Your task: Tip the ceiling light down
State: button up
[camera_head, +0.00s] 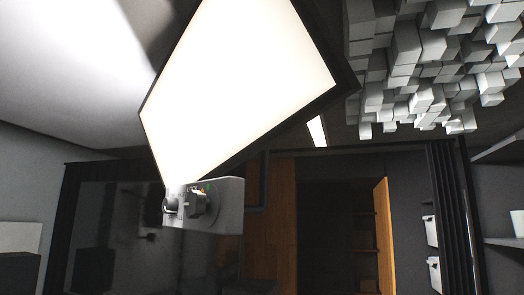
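The ceiling light (235,85) is a large, bright white panel with a dark frame. It fills the upper middle of the head camera view and hangs at a slant, its narrow lower end pointing down and left. My gripper (184,203), with a pale grey body and small dark parts, is at that lower end. The panel's lower corner meets or overlaps the gripper in the picture; I cannot tell whether they touch. The fingers are small and dark, and whether they are open or shut is unclear.
Grey block-shaped acoustic panels (420,60) cover the ceiling at the upper right. A thin strip light (317,131) is behind the panel. An open wooden door (384,235) and dark shelving stand at the back. A dark glass wall (110,225) is at the lower left.

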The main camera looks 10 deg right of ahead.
aim_at(238, 78)
jog(key=k+l+u, duration=0.1)
jog(key=l, duration=0.2)
jog(key=k+l+u, duration=0.1)
jog(key=i+l+u, duration=0.1)
jog(key=i+l, duration=0.3)
jog(key=i, duration=0.3)
jog(key=i+l+u, duration=0.1)
jog(key=i+l, duration=0.35)
jog(key=i, duration=0.25)
jog(key=i+l+u, duration=0.1)
jog(key=i+l, duration=0.4)
jog(key=i, duration=0.15)
